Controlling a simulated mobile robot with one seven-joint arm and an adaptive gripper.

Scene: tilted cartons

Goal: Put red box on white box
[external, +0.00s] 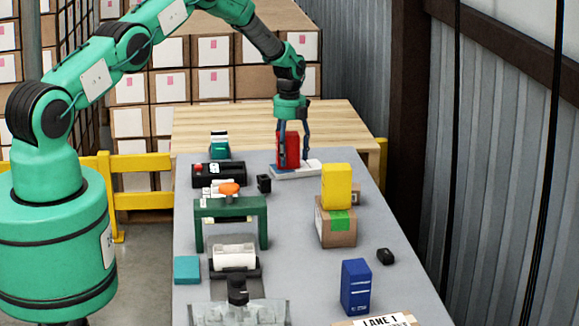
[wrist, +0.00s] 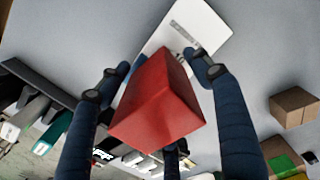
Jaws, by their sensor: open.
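The red box (external: 293,148) stands roughly upright on the flat white box (external: 311,168) at the far end of the grey table. In the wrist view, the red box (wrist: 158,105) fills the middle, and the white box (wrist: 190,28) extends out from beneath its far end. My gripper (external: 293,161) is low over the white box, its dark blue fingers on either side of the red box. The fingers are spread open, with a gap visible at the right finger. The contact underneath the red box is partly hidden.
A yellow box (external: 336,186) sits on a brown carton (external: 335,225) at right, nearer the camera. A black device (external: 219,175) and a green stand (external: 231,208) are at left. A blue box (external: 356,286) stands at front right. Grey table is clear around the white box's right side.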

